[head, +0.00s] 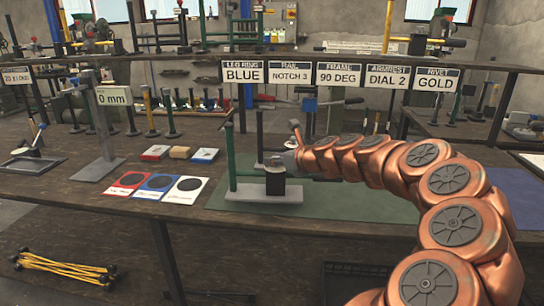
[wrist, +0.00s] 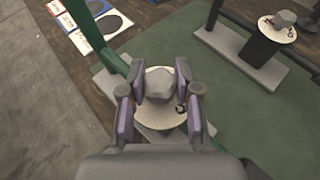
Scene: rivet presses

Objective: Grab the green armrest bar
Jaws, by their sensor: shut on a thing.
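The green bar (head: 231,155) stands upright at the left end of a pale grey base (head: 265,194) on the green mat. In the wrist view a green bar (wrist: 90,32) slants from the top left toward the gripper. My gripper (head: 276,163) is over a dark block (head: 275,184) on that base, right of the upright bar. In the wrist view my gripper (wrist: 160,98) has one finger on each side of a grey faceted knob (wrist: 160,83) above a cream disc (wrist: 158,112). The fingers appear shut on this knob, partly hiding the disc.
A similar stand (wrist: 268,43) with disc and knob is at the right in the wrist view. Sample cards (head: 158,183) lie left of the mat. Signs (head: 380,76) hang on the shelf, one reading ARMREST DIAL 2. The green mat's (head: 350,202) front is clear.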

